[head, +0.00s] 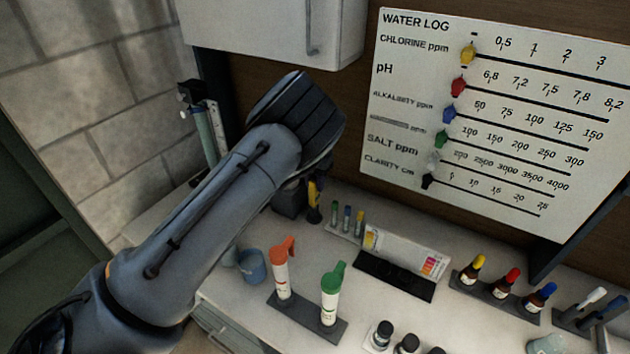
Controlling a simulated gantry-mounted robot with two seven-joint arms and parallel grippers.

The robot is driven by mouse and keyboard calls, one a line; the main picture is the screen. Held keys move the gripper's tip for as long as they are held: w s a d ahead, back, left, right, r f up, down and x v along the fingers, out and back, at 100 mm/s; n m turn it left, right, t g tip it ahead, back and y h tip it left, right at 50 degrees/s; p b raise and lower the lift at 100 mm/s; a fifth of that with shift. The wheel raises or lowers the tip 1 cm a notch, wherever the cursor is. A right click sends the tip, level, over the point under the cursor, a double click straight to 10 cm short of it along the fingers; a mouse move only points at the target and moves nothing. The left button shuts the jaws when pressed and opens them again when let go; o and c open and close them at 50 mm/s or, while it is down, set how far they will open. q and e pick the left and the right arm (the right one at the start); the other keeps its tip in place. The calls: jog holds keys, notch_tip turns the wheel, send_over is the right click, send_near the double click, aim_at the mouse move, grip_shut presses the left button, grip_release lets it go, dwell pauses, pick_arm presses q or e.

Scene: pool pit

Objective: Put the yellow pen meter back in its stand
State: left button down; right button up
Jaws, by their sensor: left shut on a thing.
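My left arm reaches in from the left and its bulky wrist covers much of the back left of the counter. My left gripper (317,180) points down below the wrist, its fingers mostly hidden. It is shut on the yellow pen meter (313,194), which shows as a small upright yellow and black piece. A dark block (289,205), which looks like the stand, is just left of the pen meter and partly hidden by my arm. I cannot tell whether the pen meter touches it or sits in it. My right gripper is not in view.
Right of the pen meter stand small vials (346,218) and a black tray (395,275) with a colour card. Nearer are an orange-capped bottle (281,275), a green-capped bottle (329,300) and a blue cup (251,266). Dropper bottles (505,284) stand at right, below the water log board (500,125).

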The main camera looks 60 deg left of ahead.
pick_arm(q)
jog(key=shift+f, duration=0.2)
dwell(0.5)
jog(key=shift+f, duration=0.4)
jog(key=c, duration=0.8)
grip_release()
jog(key=shift+r, duration=0.1)
notch_tip(320, 180, up, 2)
jog(key=shift+r+p, duration=0.15)
jog(key=shift+p, duration=0.7)
jog(key=shift+r+p, duration=1.95)
jog(key=shift+r, duration=0.35)
